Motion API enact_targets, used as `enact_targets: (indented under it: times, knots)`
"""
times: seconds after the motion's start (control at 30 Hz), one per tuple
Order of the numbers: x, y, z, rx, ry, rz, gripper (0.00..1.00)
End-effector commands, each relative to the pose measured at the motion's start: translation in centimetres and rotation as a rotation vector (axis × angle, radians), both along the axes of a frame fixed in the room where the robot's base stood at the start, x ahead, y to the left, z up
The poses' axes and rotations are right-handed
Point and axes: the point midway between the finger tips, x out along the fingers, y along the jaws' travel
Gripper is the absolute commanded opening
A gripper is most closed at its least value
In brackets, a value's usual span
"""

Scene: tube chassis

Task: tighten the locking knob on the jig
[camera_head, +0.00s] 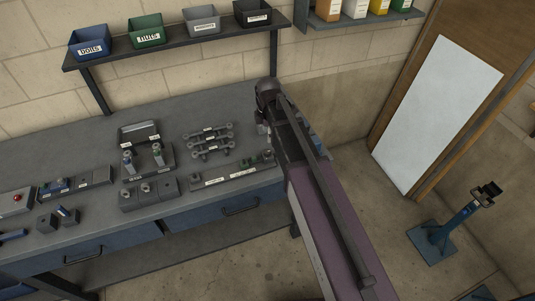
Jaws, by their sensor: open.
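A long, low grey fixture (222,178) with white labels lies along the bench's front edge, left of my arm. It looks like the jig. My gripper's jaws are not visible, hidden behind the arm.
Grey blocks with knobs (149,194), a stand with two upright parts (147,162) and several linked grey parts (208,140) crowd the bench (85,140). A shelf (180,40) with labelled bins hangs behind. A blue stand (432,240) is on the right floor.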

Motion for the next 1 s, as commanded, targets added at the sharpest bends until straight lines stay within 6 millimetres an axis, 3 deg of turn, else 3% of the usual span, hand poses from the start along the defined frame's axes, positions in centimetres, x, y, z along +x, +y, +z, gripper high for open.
enact_targets:
  times: [1.0]
  knots:
    - [0.0, 0.0, -7.9, 0.0, 0.0, 0.0, 0.73]
